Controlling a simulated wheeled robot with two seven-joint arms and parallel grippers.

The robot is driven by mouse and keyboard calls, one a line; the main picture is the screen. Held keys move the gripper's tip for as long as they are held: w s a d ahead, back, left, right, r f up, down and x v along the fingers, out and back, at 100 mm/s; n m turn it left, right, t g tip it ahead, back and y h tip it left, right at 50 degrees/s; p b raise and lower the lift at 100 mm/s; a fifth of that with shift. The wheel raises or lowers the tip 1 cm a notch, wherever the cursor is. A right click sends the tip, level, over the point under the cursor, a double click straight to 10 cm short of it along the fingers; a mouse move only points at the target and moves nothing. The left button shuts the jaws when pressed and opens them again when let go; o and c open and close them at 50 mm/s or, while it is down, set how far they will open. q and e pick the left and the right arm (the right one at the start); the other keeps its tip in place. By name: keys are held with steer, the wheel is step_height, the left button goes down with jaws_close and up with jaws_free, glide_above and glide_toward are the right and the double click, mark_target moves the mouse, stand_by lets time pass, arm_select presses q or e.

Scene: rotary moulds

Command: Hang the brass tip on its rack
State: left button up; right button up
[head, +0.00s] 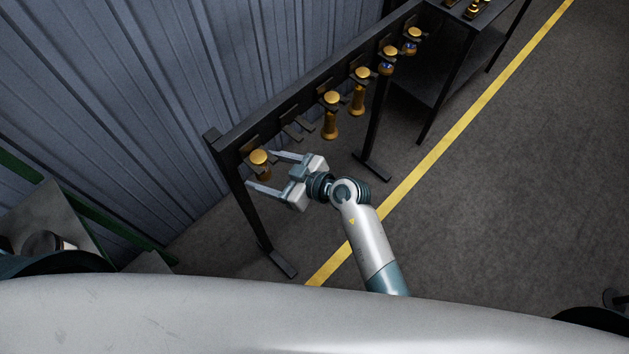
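A dark rack (315,82) stands along the corrugated wall, with several brass tips hanging in a row on its brackets. The nearest brass tip (258,158) hangs at the rack's left end. My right gripper (262,172) is open, its two fingers pointing left on either side of this tip's place; I cannot tell whether they touch it. One bracket (297,128) beside it is empty. Farther along hang a long brass tip (330,117) and another brass tip (360,90), then smaller ones with blue marks (387,61). My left gripper is out of view.
A dark shelf table (440,62) with brass pieces (474,8) stands beyond the rack's far end. A yellow floor line (440,145) runs past the rack. Rack feet (275,262) stick out on the floor.

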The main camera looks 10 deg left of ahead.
steer(key=b+v, duration=0.2)
steer(key=v, duration=1.4)
steer(key=shift+s+f+b, duration=0.1)
steer(key=shift+b, duration=0.2)
